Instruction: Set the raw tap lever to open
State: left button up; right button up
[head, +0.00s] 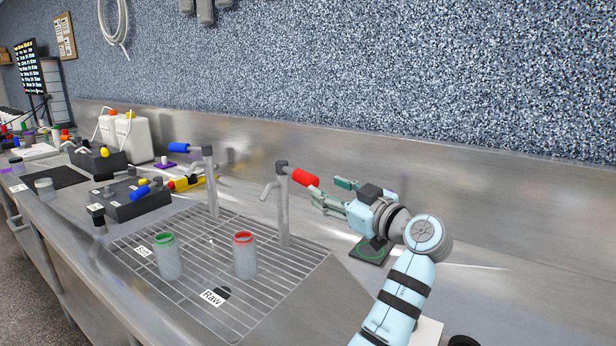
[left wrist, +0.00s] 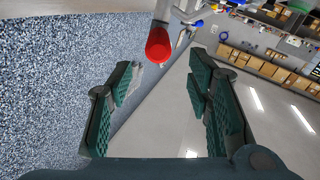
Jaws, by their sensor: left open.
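The raw tap (head: 284,210) is a grey post with a spout pointing left and a red lever (head: 304,178) sticking out to the right at its top. My left gripper (head: 331,194) is open and empty, just right of the red lever's end, fingers pointing towards it. In the left wrist view the lever's round red end (left wrist: 158,45) shows ahead of the open fingers (left wrist: 160,82), between them sideways and apart from them. A red-rimmed jar (head: 244,256) stands on the rack near a "Raw" label (head: 212,298). My right gripper is not in view.
A second tap (head: 209,180) with a blue lever (head: 179,148) stands to the left. A green-rimmed jar (head: 168,257) stands on the drain rack (head: 200,300). A dark pad with a green ring (head: 371,251) lies below my gripper. The steel wall is behind.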

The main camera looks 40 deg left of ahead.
aim_at(306, 179)
pick_arm(q)
jog(key=x, duration=0.9)
jog(key=shift+w+a, duration=0.2)
jog(key=shift+a, duration=0.05)
jog(key=shift+f, duration=0.1)
jog(key=shift+c, duration=0.2)
grip_shut()
